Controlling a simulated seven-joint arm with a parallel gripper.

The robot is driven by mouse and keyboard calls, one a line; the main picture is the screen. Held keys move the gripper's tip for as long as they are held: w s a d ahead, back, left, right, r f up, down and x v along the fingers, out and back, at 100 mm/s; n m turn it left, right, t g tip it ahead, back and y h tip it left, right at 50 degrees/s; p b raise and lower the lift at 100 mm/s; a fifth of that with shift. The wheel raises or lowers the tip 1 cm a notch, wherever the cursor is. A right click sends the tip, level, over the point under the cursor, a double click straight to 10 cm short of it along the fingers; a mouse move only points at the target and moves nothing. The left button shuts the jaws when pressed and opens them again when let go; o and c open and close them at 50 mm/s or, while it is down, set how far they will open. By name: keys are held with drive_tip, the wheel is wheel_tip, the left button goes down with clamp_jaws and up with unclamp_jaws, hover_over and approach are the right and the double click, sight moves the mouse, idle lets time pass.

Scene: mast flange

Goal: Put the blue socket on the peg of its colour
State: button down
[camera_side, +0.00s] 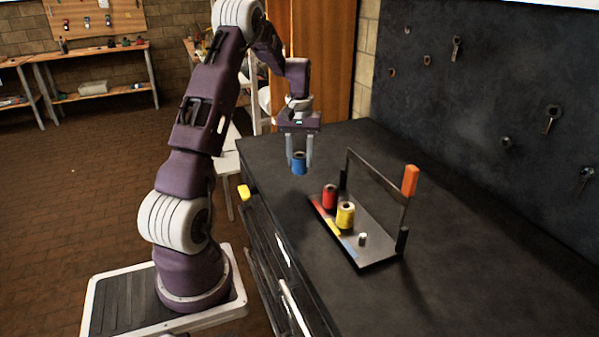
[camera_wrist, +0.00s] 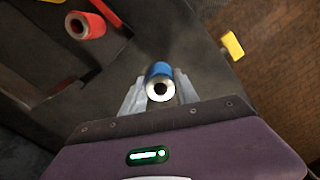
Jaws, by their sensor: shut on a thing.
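My gripper (camera_side: 300,153) is shut on the blue socket (camera_side: 299,163) and holds it above the dark bench, behind and left of the tray. In the wrist view the blue socket (camera_wrist: 159,82) sits between the two fingers, its open end facing the camera. The tray (camera_side: 378,250) has a bare pale peg (camera_side: 362,239) at its near end. A red socket (camera_side: 329,197) and a yellow socket (camera_side: 345,215) stand on the tray beyond that peg. The red socket also shows in the wrist view (camera_wrist: 86,26).
A metal frame rises along the tray's right side, with an orange block (camera_side: 410,180) at its upper corner. A yellow block (camera_side: 244,192) is at the bench's left edge. A dark pegboard (camera_side: 480,100) with hanging tools stands behind. The bench right of the tray is clear.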

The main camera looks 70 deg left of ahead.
drive_tip(key=w+d+r+m, duration=0.1)
drive_tip(key=d+r, duration=0.1)
drive_tip(key=d, duration=0.2)
drive_tip(key=w+d+r+m, duration=0.1)
drive_tip(key=w+d+r, duration=0.1)
drive_tip(key=d, duration=0.3)
drive_tip(key=w+d+r, duration=0.1)
drive_tip(key=d+r, duration=0.1)
drive_tip(key=d, duration=0.3)
drive_tip(key=shift+w+r+m, duration=0.1)
drive_tip(key=shift+w+m, duration=0.1)
drive_tip(key=shift+m, duration=0.2)
drive_tip(key=s+d+m, duration=0.1)
drive_tip(key=d+m, duration=0.2)
drive_tip(key=d, duration=1.1)
drive_tip(key=shift+s+d+r, duration=0.25)
drive_tip(key=shift+s+d, duration=0.05)
drive_tip(key=shift+d, duration=0.1)
hover_over(363, 235)
drive_tip(key=shift+f, duration=2.9)
drive_tip(key=shift+f, duration=2.1)
